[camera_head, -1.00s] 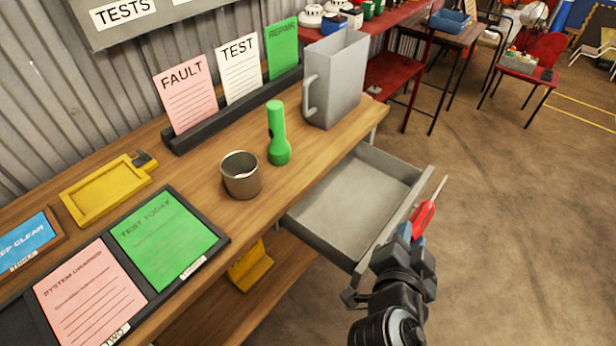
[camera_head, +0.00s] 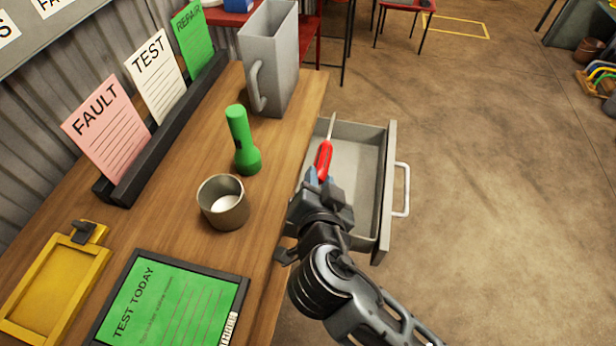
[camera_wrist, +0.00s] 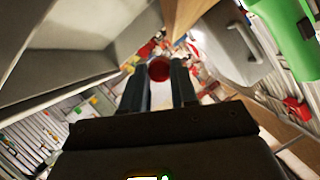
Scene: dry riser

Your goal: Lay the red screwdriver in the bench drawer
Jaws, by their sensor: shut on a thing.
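The red screwdriver (camera_head: 324,158) has a red handle and a thin metal shaft that points up the picture. My gripper (camera_head: 318,178) is shut on the handle's near end. In the head view the screwdriver overlaps the drawer's left part, beside the bench edge; its height above the drawer floor is hard to tell. The grey bench drawer (camera_head: 365,160) is pulled open, with its handle on the right, and its visible floor is bare. My arm hides its near left part. In the wrist view the screwdriver's round red end (camera_wrist: 159,69) shows between the two fingers (camera_wrist: 160,88).
On the wooden bench top (camera_head: 180,190) stand a green torch (camera_head: 243,145), a metal cup (camera_head: 223,203) and a tall grey jug (camera_head: 268,60). A card rack (camera_head: 165,130) and a yellow clipboard (camera_head: 55,285) lie left. Open floor (camera_head: 480,180) is right of the drawer.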

